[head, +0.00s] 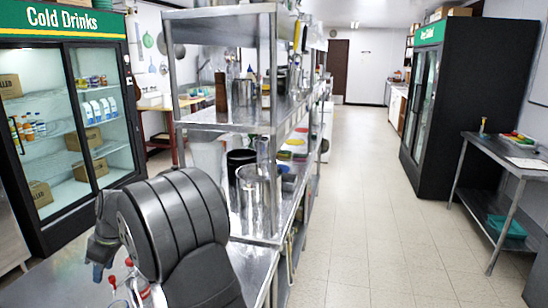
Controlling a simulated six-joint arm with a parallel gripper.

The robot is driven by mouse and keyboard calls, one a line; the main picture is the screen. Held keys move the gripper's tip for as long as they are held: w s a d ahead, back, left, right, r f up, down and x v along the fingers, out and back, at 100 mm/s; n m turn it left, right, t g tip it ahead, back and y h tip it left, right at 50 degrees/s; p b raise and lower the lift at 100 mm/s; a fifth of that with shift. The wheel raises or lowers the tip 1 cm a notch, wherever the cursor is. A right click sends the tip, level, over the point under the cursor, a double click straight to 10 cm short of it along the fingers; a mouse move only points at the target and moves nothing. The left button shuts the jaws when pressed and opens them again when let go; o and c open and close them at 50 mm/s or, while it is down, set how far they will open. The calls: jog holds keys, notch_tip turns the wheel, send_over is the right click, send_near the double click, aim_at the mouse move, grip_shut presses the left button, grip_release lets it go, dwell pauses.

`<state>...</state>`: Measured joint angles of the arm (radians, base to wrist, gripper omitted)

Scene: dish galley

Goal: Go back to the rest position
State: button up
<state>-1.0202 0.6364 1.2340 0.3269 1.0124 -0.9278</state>
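My arm fills the lower left of the head view, a large dark segmented link bent over the near steel counter (255,262). A smaller grey part at its left side points down and looks like my gripper (99,262). It is small and partly hidden behind the arm, so its fingers are not clear. Small red, blue and clear items (128,284) show on the counter close beside it, partly covered by the arm. I cannot tell whether the gripper touches any of them.
A steel shelf unit (225,122) with pots and utensils stands just behind the arm. A cold drinks fridge (65,32) is at the left. A black fridge (470,100) and a steel side table (500,152) are at the right. The tiled aisle (365,200) is clear.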

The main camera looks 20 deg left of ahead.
jog(key=shift+w+a+r+m+t, duration=0.2)
jog(key=shift+w+a+m+t, duration=0.2)
jog(key=shift+m, duration=0.75)
jog(key=shift+w+a+r+m+t, duration=0.3)
jog(key=shift+w+m+t, duration=0.2)
jog(key=shift+m, duration=0.6)
jog(key=shift+w+a+r+m+t, duration=0.15)
jog(key=shift+w+a+m+t, duration=0.3)
jog(key=shift+m, duration=0.7)
